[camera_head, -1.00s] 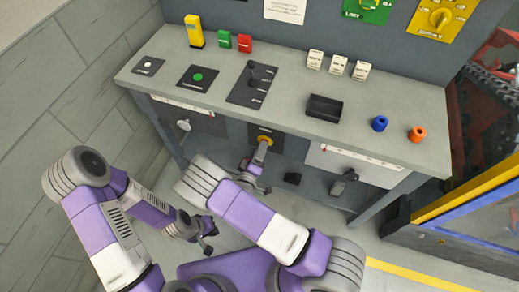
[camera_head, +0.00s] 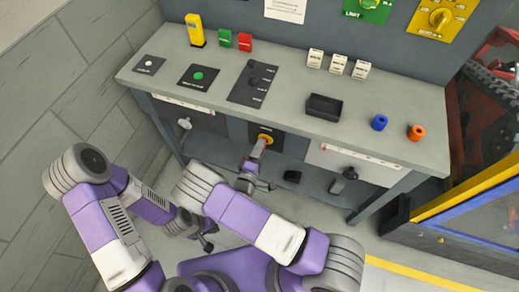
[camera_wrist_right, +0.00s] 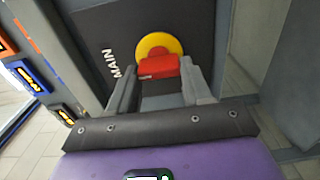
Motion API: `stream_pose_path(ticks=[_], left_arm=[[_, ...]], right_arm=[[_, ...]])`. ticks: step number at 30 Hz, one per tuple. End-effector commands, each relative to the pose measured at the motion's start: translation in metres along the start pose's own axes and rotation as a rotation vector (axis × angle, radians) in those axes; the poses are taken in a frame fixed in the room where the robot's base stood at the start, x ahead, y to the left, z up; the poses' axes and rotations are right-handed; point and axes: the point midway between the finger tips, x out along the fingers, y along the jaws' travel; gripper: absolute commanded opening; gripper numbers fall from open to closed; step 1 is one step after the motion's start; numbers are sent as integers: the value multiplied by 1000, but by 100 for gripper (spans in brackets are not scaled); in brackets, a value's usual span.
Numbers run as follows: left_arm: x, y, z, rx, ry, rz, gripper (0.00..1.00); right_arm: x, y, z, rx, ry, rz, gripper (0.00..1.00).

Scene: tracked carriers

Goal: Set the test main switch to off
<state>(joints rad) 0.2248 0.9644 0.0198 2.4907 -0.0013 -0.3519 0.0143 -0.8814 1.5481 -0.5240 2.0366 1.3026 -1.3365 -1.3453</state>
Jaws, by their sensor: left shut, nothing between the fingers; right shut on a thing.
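The main switch (camera_head: 265,140) is a yellow disc with a red handle on a dark panel under the bench top. In the right wrist view its red handle (camera_wrist_right: 158,67) lies nearly level across the yellow disc (camera_wrist_right: 158,45), next to the word MAIN. My right gripper (camera_wrist_right: 160,78) is shut on the red handle, one finger at each end. It also shows below the switch in the head view (camera_head: 258,154). My left gripper (camera_head: 209,243) is shut and empty, low in front of the bench and away from the switch.
The bench top (camera_head: 290,123) carries a black lever plate (camera_head: 246,94), a green button (camera_head: 197,76), a black tray (camera_head: 323,107), and blue (camera_head: 379,122) and orange (camera_head: 416,132) knobs. Another dark handle (camera_head: 345,177) projects below, right of the switch.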

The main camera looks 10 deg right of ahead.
Motion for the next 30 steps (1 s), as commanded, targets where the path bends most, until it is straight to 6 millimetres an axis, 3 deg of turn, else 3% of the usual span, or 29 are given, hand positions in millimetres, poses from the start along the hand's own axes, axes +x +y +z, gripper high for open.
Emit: stream_pose_path(ticks=[6, 7, 11, 21, 30], left_arm=[[0, 0, 0, 0, 0, 0, 0], [0, 0, 0, 0, 0, 0, 0], [0, 0, 0, 0, 0, 0, 0], [-1, 0, 0, 0, 0, 0, 0], [-10, 4, 0, 0, 0, 0, 0]], right_arm=[[-1, -2, 1, -1, -3, -4, 18], [-1, -2, 1, -1, -3, -4, 53], [0, -1, 1, 0, -2, -3, 73], [-4, 0, 0, 1, 0, -2, 74], [-50, 1, 0, -2, 3, -2, 74]])
